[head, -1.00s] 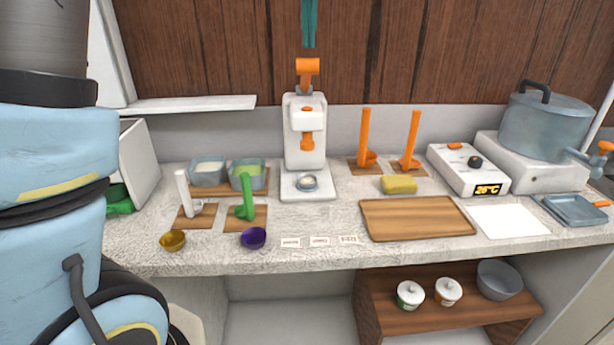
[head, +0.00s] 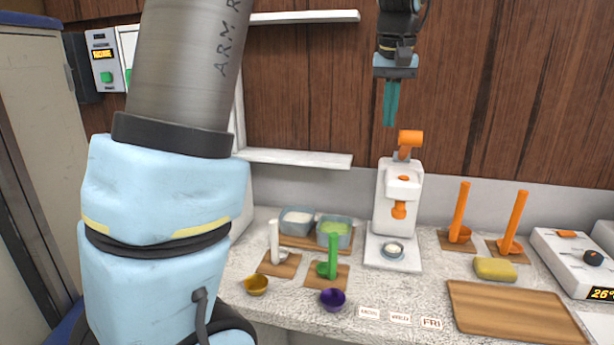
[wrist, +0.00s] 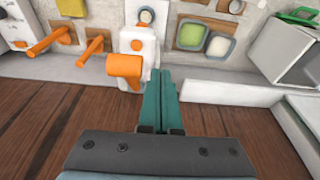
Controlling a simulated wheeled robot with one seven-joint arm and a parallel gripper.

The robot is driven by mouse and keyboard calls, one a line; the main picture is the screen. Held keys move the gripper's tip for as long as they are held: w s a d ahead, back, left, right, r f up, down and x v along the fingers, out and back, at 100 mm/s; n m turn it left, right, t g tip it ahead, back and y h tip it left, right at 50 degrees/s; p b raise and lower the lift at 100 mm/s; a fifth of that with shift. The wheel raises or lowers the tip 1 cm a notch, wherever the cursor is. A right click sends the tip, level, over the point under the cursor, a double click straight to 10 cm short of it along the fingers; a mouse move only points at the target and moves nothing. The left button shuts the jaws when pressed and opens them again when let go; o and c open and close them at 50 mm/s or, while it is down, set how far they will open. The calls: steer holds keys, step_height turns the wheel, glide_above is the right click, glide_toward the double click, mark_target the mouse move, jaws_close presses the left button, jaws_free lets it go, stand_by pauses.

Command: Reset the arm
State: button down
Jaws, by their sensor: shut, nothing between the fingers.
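My gripper (head: 391,103) hangs above the counter in front of the brown wood wall, higher than the white press with orange handles (head: 397,195). Its teal fingers point down and are shut together with nothing between them. In the wrist view my gripper (wrist: 158,78) shows its closed fingers beside the press (wrist: 138,55), apart from the counter. My arm's large blue and grey links fill the left of the head view and hide part of the counter's left end.
The counter holds tubs (head: 297,222), a green scoop (head: 328,262), a purple bowl (head: 332,299), a brass bowl (head: 256,285), a yellow sponge (head: 495,269) and a wooden board (head: 520,315). A white shelf (head: 300,158) juts from the wall. Space around the gripper is clear.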

steer(key=s+a+f+n+b, duration=0.1)
steer(key=s+a+f, duration=0.1)
steer(key=a+f, duration=1.2)
steer(key=s+a+f+n+b, duration=0.1)
steer(key=s+a+f, duration=0.9)
steer(key=a, duration=0.4)
steer(key=shift+s+g+y, duration=0.25)
steer(key=shift+g+y, duration=0.05)
steer(key=shift+g, duration=0.1)
